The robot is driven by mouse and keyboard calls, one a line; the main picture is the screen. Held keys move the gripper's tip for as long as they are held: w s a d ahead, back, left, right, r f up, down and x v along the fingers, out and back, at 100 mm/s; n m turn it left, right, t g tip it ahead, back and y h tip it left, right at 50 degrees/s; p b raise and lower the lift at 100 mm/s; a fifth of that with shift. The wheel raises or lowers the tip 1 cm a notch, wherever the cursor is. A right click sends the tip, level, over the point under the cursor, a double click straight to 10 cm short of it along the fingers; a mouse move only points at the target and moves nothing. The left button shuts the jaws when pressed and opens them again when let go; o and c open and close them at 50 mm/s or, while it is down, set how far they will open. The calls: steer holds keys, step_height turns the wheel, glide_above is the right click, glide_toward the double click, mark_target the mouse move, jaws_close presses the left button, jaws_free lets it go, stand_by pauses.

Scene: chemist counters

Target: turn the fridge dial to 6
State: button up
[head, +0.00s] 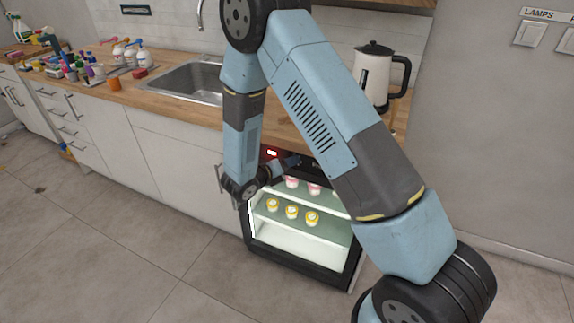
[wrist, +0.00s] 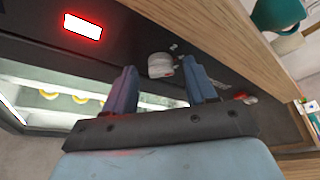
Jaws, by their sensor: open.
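The fridge (head: 352,268) stands under the wooden counter, its lit inside showing. In the wrist view, the fridge dial (wrist: 160,65) is a pale round knob on the dark top panel (wrist: 125,45). My gripper (wrist: 160,72) is open, with one finger on each side of the dial. Whether the fingers touch it I cannot tell. The dial's numbers and pointer are too small to read. A red-framed white display (wrist: 82,27) is on the panel and also shows in the head view (head: 271,153). My arm hides the dial in the head view.
The counter edge (wrist: 225,40) runs close above the panel. A white and black kettle (head: 376,75) stands on the counter. Yellow-topped cups (head: 291,212) and pink cups (head: 314,188) stand in the fridge. A sink (head: 190,80) and several bottles are to the left.

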jaws_close()
stand_by(0.5)
steer(key=shift+s+d+m+t+y, duration=0.1)
steer(key=shift+m+t+y, duration=0.1)
steer(key=shift+m+y, duration=0.6)
steer(key=shift+s+d+m+t+y, duration=0.15)
steer(key=shift+m+y, duration=0.25)
steer(key=shift+m, duration=0.8)
steer(key=shift+s+d+m+t+y, duration=0.1)
steer(key=shift+m+t+y, duration=0.15)
steer(key=shift+m+y, duration=0.55)
steer(key=shift+m, duration=0.3)
jaws_free()
steer(key=shift+w+r, duration=0.1)
steer(key=shift+w, duration=0.05)
